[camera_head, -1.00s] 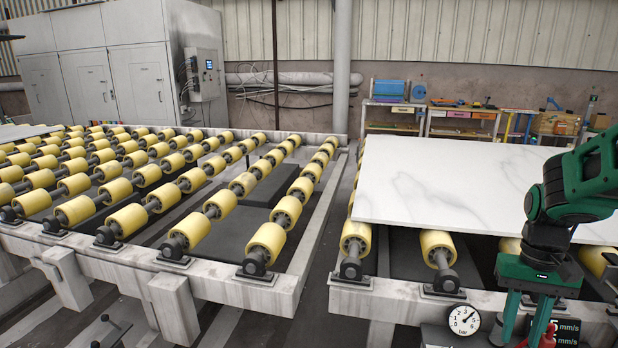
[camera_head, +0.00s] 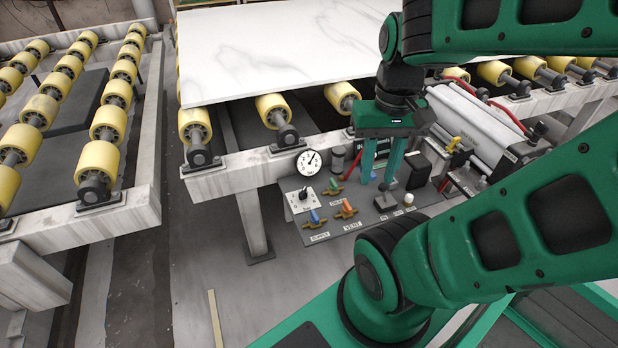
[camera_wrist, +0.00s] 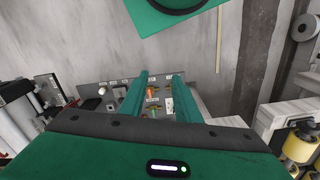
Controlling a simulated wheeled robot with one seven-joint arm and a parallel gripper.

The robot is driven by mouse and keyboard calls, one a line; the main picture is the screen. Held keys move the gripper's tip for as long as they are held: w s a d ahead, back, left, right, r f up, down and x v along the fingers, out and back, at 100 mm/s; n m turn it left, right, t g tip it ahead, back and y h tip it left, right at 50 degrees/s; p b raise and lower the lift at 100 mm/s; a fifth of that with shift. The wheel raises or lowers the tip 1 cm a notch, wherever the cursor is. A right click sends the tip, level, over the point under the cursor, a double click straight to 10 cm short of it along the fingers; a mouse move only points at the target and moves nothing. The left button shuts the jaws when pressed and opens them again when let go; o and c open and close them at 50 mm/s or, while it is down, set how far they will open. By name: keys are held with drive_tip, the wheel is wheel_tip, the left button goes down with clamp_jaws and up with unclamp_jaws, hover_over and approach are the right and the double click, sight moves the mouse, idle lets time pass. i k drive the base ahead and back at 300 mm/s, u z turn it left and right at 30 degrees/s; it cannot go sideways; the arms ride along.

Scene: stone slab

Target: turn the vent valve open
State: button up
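The valve panel (camera_head: 375,222) is a grey board in front of the roller table. The valve with the orange handle (camera_head: 347,208) sits just behind the label reading VENT; an orange handle also shows between my fingers in the wrist view (camera_wrist: 152,92). A blue-handled valve (camera_head: 314,217) is to its left by the SUPPLY label, and a green-handled valve (camera_head: 334,188) is behind it. My gripper (camera_head: 377,182) points down, its two green fingers apart and empty, above the panel and to the right of the orange handle in the head view. The orange handle's exact angle is hard to tell.
A round pressure gauge (camera_head: 308,162) stands at the panel's back left. A black box (camera_head: 412,170) and a joystick (camera_head: 385,200) are on the right. A white marble slab (camera_head: 270,55) lies on yellow rollers behind. The floor in front is open.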

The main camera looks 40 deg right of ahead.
sight(346, 209)
drive_tip(key=u, duration=0.65)
drive_tip(key=k, duration=1.2)
drive_tip(key=z, duration=0.65)
drive_tip(key=i, duration=1)
